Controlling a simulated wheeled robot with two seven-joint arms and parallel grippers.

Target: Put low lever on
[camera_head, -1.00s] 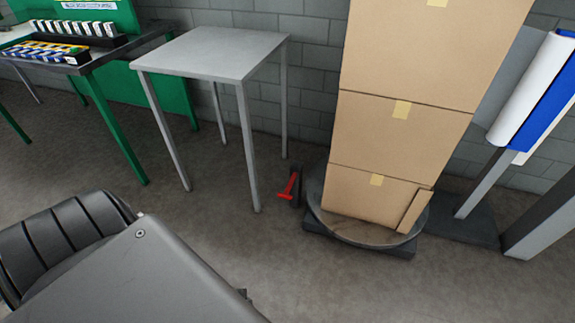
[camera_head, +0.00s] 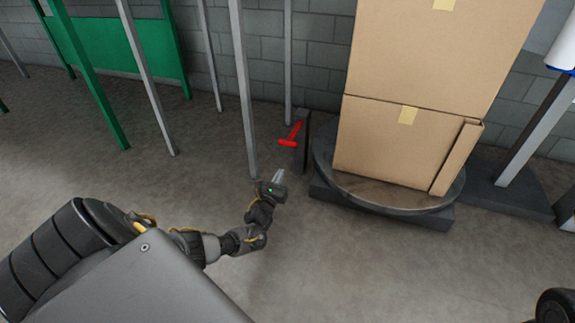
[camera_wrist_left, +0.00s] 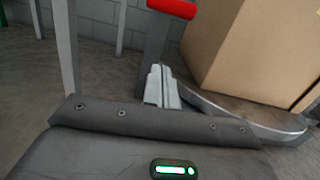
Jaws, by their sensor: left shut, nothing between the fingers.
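The low lever (camera_head: 291,134) is a red T-shaped handle on a short dark post (camera_head: 302,143), close to the floor beside the turntable. In the left wrist view the red handle (camera_wrist_left: 172,8) shows at the top edge, partly cut off, above the dark post. My left gripper (camera_head: 278,177) is shut and empty, in front of the lever and apart from it. In the left wrist view its closed fingers (camera_wrist_left: 160,84) point towards the post. My right gripper is not in view.
A round turntable (camera_head: 390,205) carrying stacked cardboard boxes (camera_head: 385,145) stands right of the lever. A grey table leg (camera_head: 243,90) stands close on the lever's left. Green table legs (camera_head: 88,75) are farther left. The floor in front is clear.

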